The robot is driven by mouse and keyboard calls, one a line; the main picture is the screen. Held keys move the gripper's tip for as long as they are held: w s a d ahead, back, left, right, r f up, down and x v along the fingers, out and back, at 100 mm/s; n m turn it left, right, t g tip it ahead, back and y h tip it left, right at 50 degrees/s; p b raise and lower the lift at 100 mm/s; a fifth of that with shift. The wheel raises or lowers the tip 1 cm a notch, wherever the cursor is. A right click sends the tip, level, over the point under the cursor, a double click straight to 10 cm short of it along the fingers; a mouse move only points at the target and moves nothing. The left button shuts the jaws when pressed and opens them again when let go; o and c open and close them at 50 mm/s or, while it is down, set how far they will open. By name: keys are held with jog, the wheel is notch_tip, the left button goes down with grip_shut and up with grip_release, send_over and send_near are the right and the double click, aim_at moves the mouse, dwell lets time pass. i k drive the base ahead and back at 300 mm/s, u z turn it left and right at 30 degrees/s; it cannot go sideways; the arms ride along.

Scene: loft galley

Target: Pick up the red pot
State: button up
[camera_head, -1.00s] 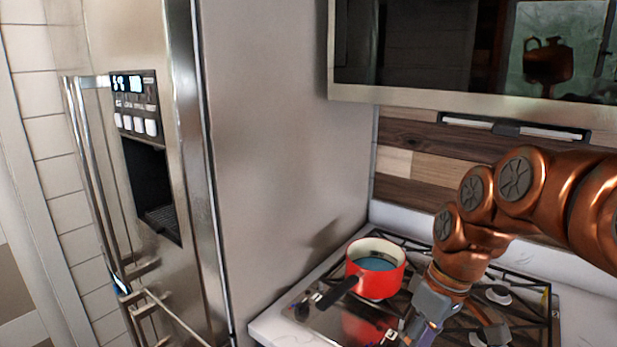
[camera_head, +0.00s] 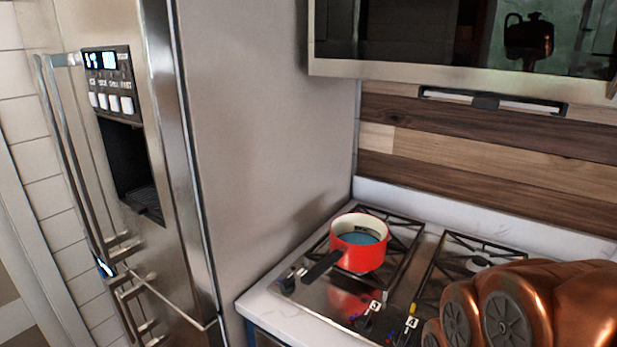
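The red pot (camera_head: 361,257) stands upright on the left part of the gas stove. Its inside has a cream rim and a blue-looking bottom. My copper-coloured arm shows at the lower right, apart from the pot. My gripper is out of the picture, below the lower edge or hidden behind the arm.
The stove (camera_head: 398,290) has black grates and front knobs. A tall steel fridge (camera_head: 150,200) with long handles stands close on the left. A microwave (camera_head: 440,72) hangs above the stove. White counter (camera_head: 400,200) runs along the wooden wall.

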aim_at(359, 241)
jog(key=z, duration=0.55)
jog(key=k, duration=1.3)
jog(key=u, duration=0.2)
jog(key=i, duration=0.7)
jog(key=u, duration=1)
jog(key=i, duration=0.6)
jog(key=u, duration=0.05)
